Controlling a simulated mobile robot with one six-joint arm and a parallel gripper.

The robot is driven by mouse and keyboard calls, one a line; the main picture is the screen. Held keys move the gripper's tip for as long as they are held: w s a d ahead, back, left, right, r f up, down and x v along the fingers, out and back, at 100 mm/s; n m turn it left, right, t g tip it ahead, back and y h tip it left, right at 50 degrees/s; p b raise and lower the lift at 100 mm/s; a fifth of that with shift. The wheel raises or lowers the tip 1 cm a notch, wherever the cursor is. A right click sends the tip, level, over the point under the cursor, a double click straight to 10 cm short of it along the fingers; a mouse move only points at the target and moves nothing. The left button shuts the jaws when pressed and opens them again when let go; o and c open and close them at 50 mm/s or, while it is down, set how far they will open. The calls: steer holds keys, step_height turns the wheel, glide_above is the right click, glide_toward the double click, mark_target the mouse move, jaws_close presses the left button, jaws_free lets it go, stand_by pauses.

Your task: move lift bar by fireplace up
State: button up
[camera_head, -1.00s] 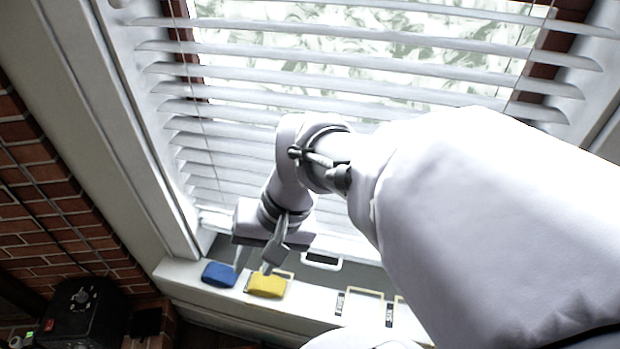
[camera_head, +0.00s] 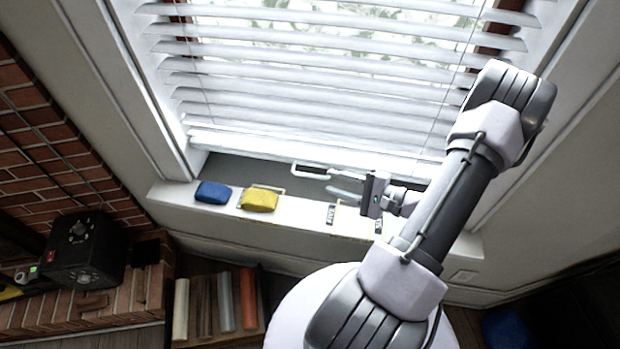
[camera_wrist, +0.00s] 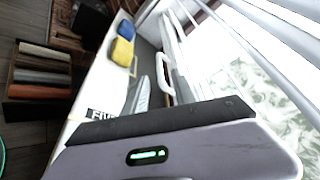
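The lift bar (camera_head: 312,170) is a small pale loop handle with a dark middle, at the bottom of the white window blind (camera_head: 300,110), just above the sill. The blind hangs lowered over most of the window. My gripper (camera_head: 343,183) is to the right of the bar, close to it, with its fingers pointing left along the sill. In the wrist view the two grey fingers (camera_wrist: 158,92) are apart, and the pale bar (camera_wrist: 164,75) shows between and just beyond them. I cannot tell whether they touch it.
A blue block (camera_head: 213,192) and a yellow block (camera_head: 259,199) sit on the white sill (camera_head: 290,214), left of the bar. Labelled outlines mark the sill's right part. A brick fireplace (camera_head: 50,140), a black box (camera_head: 84,250) and a crate of rolls (camera_head: 215,305) are at left.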

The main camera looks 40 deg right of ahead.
mark_target(315, 177)
steer(key=b+x, duration=0.1)
steer(key=x, duration=0.7)
steer(key=shift+w+b, duration=0.1)
steer(key=shift+b, duration=0.3)
steer(key=shift+c, duration=0.2)
jaws_close()
stand_by(0.6)
